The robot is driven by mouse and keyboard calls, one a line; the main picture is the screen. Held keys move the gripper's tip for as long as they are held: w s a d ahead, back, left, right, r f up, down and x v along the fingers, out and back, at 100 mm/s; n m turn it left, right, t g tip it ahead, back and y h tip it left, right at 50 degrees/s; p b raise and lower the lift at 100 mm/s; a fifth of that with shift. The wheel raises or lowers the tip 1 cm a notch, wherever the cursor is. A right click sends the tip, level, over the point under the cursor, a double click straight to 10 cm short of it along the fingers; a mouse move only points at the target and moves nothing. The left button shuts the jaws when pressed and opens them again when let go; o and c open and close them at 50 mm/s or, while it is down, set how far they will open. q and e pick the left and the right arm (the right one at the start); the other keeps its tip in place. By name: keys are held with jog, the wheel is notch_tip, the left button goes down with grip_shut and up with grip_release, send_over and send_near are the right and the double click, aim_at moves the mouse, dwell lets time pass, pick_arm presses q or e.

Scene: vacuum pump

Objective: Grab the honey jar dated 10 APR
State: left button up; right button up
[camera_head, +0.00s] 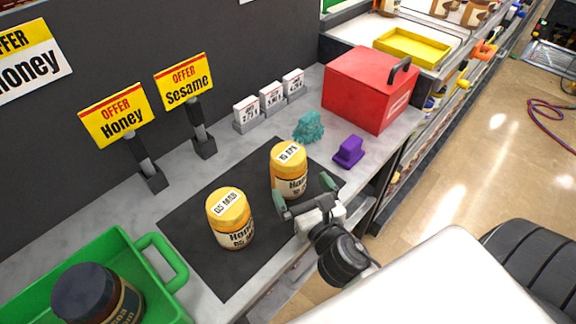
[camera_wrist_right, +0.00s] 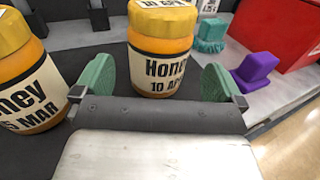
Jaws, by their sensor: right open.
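The honey jar dated 10 APR (camera_head: 289,172) stands upright on a dark mat (camera_head: 190,222), with a yellow lid and a cream label. In the right wrist view this jar (camera_wrist_right: 160,52) stands just ahead of the fingers, its label partly legible as "Honey 10 AP". A second honey jar (camera_head: 231,220), labelled 05 MAR, stands upright to its left; it also shows in the right wrist view (camera_wrist_right: 25,80). My right gripper (camera_head: 305,196) is open, with its green fingertips (camera_wrist_right: 160,80) spread to either side of the 10 APR jar's front. My left gripper is not in view.
A green crate (camera_head: 118,250) with a dark-lidded jar (camera_head: 92,295) is at lower left. Honey and Sesame signs (camera_head: 185,82) stand behind. A teal object (camera_head: 308,127), a purple object (camera_head: 349,152) and a red box (camera_head: 365,90) are beyond the 10 APR jar.

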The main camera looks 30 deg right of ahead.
aim_at(296, 180)
jog(key=shift+w, duration=0.35)
jog(key=w, duration=0.1)
jog(key=w+p, duration=0.1)
jog(key=w, duration=0.2)
jog(key=shift+w+d+r, duration=0.1)
jog(key=shift+w+r, duration=0.1)
jog(key=shift+r, duration=0.15)
jog(key=shift+w+f+p, duration=0.15)
jog(key=shift+w+p, duration=0.15)
jog(key=shift+w, duration=0.15)
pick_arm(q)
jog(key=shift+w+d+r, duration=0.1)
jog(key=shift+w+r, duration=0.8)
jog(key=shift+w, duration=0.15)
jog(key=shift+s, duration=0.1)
pick_arm(e)
jog(key=c, duration=1)
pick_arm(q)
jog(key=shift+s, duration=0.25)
pick_arm(e)
jog(key=shift+c, duration=0.2)
jog(key=shift+r, duration=0.2)
